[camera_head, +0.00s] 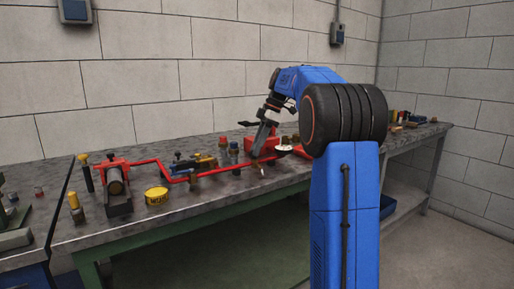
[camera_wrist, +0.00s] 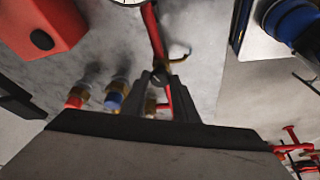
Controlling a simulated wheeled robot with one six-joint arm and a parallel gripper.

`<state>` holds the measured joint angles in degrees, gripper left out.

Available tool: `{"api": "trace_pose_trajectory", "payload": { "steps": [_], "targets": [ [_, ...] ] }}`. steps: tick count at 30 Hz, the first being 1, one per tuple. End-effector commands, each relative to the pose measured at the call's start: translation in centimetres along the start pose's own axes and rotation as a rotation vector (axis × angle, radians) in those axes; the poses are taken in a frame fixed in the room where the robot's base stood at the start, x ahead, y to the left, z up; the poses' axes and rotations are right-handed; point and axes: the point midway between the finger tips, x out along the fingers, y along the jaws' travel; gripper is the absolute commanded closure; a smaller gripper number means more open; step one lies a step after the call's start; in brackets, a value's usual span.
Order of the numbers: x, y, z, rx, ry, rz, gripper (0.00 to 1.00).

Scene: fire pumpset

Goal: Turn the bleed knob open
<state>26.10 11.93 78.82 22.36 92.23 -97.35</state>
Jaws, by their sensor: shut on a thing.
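My gripper (camera_head: 257,153) points down at the red pipework on the bench. In the wrist view, my gripper's dark fingers (camera_wrist: 160,84) are shut on a small dark, rounded piece at the red pipe, which I take to be the bleed knob (camera_wrist: 160,74). The fingers cover much of it, so its turned position cannot be told. The red pipe (camera_wrist: 153,32) runs up from it, and a brass fitting with a curved end (camera_wrist: 177,58) sits just beside it. In the head view the knob is too small and hidden to make out.
A red block (camera_wrist: 38,25) stands close by on the left of the wrist view, with a red-tipped and a blue-tipped brass fitting (camera_wrist: 117,95) nearer the fingers. A yellow tin (camera_head: 156,196) and a red vise-like fixture (camera_head: 117,185) stand on the bench (camera_head: 150,225) to the left.

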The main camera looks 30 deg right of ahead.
Motion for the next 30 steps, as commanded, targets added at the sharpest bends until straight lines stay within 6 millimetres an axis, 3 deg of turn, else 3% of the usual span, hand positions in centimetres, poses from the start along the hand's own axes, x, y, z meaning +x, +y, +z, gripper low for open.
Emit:
{"api": "trace_pose_trajectory", "payload": {
  "steps": [23,24,26,30],
  "targets": [
    [-0.03,0.15,0.07,-0.102,-0.002,-0.041,0.96],
    [-0.03,0.15,0.07,-0.102,-0.002,-0.041,0.72],
    [-0.02,0.14,0.07,-0.101,-0.002,-0.041,0.57],
    [-0.01,0.14,0.05,-0.101,-0.001,-0.041,0.55]
  ]
}}
